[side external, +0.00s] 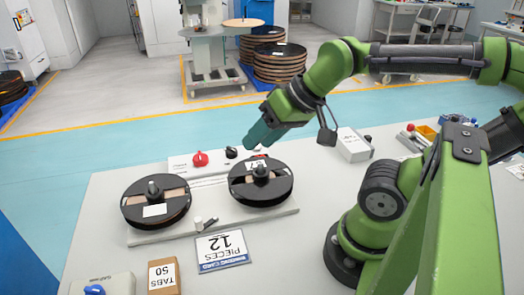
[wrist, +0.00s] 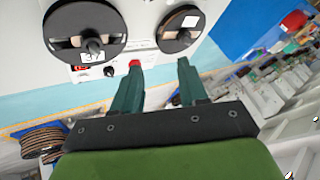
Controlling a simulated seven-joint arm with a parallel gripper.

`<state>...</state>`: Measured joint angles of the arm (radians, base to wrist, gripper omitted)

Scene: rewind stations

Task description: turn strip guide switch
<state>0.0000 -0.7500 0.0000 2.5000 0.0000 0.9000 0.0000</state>
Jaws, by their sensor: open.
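The rewind station (side external: 226,212) is a light plate with two dark reels and a control strip behind them. The strip carries a red knob (side external: 200,159) and a black knob (side external: 231,152); I cannot tell which control is the strip guide switch. In the wrist view the black knob (wrist: 109,72) lies left of my fingers, and the red knob (wrist: 134,63) shows at the left fingertip. A red rocker (wrist: 82,68) is farther left. My gripper (side external: 257,139) is open and empty above the strip's right end; its fingers (wrist: 159,63) are spread. Contact with the knobs cannot be told.
The left reel (side external: 156,201) and right reel (side external: 261,182) stand in front of the strip. A small white post (side external: 198,223) is between them. A card (side external: 223,250), a tabs box (side external: 164,276) and a blue-knobbed box (side external: 104,286) lie near. A white box (side external: 354,145) is to the right.

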